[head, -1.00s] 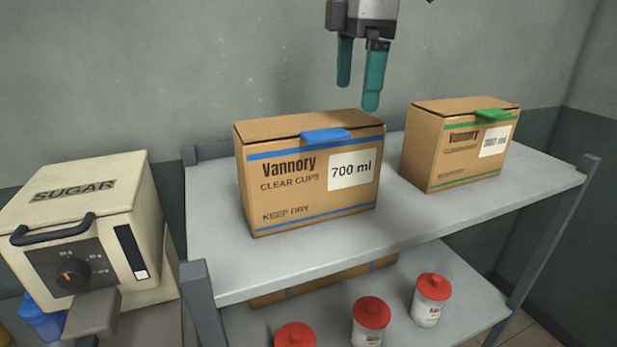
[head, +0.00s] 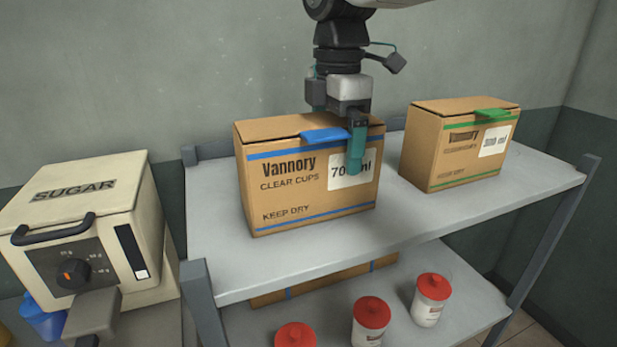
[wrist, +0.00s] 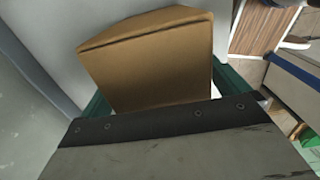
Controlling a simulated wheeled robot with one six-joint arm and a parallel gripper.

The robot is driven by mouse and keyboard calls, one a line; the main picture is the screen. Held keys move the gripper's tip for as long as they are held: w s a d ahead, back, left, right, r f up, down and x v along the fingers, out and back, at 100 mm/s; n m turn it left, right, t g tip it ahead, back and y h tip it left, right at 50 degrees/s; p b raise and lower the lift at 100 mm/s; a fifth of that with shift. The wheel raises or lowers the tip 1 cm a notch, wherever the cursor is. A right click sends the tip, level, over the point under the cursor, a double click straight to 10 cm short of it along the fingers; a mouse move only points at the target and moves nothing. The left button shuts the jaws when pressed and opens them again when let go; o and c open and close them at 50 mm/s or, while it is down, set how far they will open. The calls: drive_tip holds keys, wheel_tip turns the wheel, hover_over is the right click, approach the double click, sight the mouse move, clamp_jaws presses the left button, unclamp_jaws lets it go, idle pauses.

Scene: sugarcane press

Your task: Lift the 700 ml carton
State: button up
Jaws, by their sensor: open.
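The 700 ml carton (head: 270,205) is a brown cardboard box with blue stripes, a blue tab on its top front edge and a white label. It stands upright on the upper shelf. My gripper (head: 354,148) is lowered over the carton's right part, jaws open. In the wrist view the brown carton (wrist: 155,55) lies between the two teal fingers. Contact with it cannot be told.
A similar carton with green stripes (head: 425,155) stands to the right on the same grey shelf (head: 410,222), with a gap between. A cream sugar machine (head: 85,205) stands at left. Red-lidded jars (head: 430,300) and another box are on the lower shelf.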

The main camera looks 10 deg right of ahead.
drive_tip(key=shift+f, duration=0.5)
drive_tip(key=c, duration=1)
drive_tip(key=shift+r, duration=0.1)
